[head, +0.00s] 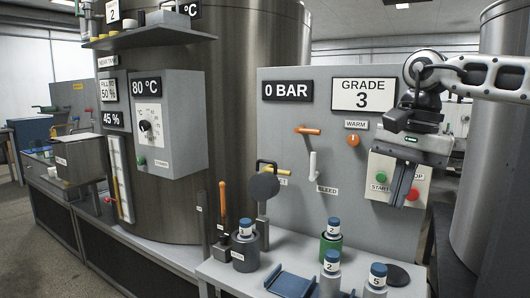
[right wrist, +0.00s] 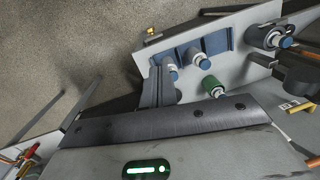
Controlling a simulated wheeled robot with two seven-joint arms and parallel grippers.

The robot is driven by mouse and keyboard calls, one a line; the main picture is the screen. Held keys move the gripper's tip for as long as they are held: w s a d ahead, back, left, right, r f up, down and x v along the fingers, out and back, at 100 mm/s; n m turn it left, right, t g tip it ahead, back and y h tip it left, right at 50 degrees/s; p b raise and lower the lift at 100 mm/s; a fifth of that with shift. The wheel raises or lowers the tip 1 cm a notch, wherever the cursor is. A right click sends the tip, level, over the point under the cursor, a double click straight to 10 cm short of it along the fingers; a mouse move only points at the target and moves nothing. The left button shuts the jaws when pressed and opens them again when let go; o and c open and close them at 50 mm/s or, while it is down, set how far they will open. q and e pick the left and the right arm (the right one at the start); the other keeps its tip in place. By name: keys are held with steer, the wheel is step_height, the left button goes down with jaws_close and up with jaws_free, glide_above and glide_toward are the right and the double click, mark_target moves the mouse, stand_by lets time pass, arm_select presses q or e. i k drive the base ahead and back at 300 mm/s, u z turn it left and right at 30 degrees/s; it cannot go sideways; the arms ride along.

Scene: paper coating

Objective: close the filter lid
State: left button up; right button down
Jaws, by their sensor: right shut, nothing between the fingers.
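The filter lid looks to be the dark round disc (head: 265,186), standing upright and open on a grey post. Beside and below it is a grey cylinder housing (head: 244,256) holding a blue-capped cartridge marked 3 (head: 245,230). The housing also shows in the right wrist view (right wrist: 262,38), with a dark shape near it that may be the lid. My right gripper (head: 398,198) is shut and empty, hanging in front of the START/STOP box, well right of the lid. Its fingers show in the right wrist view (right wrist: 160,62). My left gripper is not in view.
A green holder with a cartridge (head: 330,247), cartridges marked 2 (head: 331,263) and 5 (head: 377,278), a blue tray (head: 290,284) and a flat dark disc (head: 398,275) occupy the bench. The grey panel (head: 345,215) behind carries an orange handle (head: 308,130) and a white bleed lever (head: 313,165).

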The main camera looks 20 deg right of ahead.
mark_target(263, 187)
steer(key=i, duration=1.8)
